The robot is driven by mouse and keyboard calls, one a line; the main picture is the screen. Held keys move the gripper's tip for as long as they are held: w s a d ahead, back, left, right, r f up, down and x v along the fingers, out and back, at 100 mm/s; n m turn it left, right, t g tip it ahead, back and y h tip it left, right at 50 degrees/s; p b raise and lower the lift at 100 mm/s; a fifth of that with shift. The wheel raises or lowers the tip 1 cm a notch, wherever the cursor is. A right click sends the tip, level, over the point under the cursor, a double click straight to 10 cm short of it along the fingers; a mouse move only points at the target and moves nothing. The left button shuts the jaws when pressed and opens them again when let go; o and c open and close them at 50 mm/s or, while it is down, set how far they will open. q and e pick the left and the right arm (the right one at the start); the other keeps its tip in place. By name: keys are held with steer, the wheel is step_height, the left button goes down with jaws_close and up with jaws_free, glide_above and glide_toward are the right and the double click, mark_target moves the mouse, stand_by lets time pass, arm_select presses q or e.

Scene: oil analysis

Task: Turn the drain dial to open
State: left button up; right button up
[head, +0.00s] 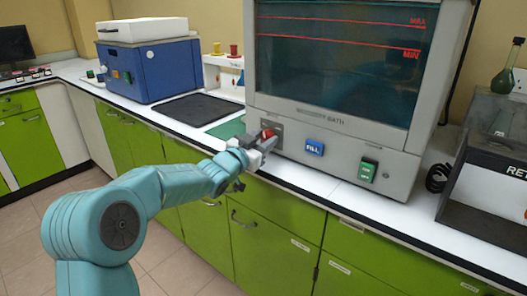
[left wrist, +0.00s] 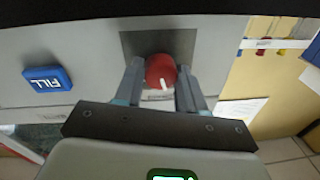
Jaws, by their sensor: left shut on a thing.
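The drain dial is a round red knob (left wrist: 160,72) with a white pointer mark, set on a dark grey plate (left wrist: 182,42) on the front of the bath machine (head: 232,134). In the head view the red knob (head: 267,133) shows just above my gripper. My left gripper (head: 268,143) reaches the panel at the knob. In the left wrist view its two fingers (left wrist: 160,80) stand on either side of the knob, shut on it. The white mark points down in that view, slightly to the right. The label under the knob is partly hidden. My right gripper is not in view.
A blue FILL button (head: 314,148) and a green switch (head: 367,170) sit on the same panel, right of the knob. A blue box-shaped device (head: 160,72) and a black mat (head: 193,109) are on the counter at left. A dark open case (head: 490,170) stands at right.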

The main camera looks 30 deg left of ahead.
arm_select(q)
steer(key=m+b, duration=0.2)
steer(key=m, duration=0.1)
steer(key=shift+f, duration=0.25)
steer(key=m+b, duration=0.2)
steer(key=m, duration=0.1)
steer(key=shift+r+h, duration=0.1)
steer(key=shift+h, duration=0.2)
steer(key=m+b, duration=0.1)
steer(key=m, duration=0.2)
steer(key=shift+a+m+t+b, duration=0.1)
steer(key=shift+m+t+b, duration=0.2)
steer(key=shift+b, duration=0.05)
steer(key=shift+r+m+h+b, duration=0.15)
steer(key=shift+m+h+b, duration=0.3)
steer(key=shift+m, duration=1.15)
steer(key=o, duration=1.1)
steer(key=shift+c, duration=0.2)
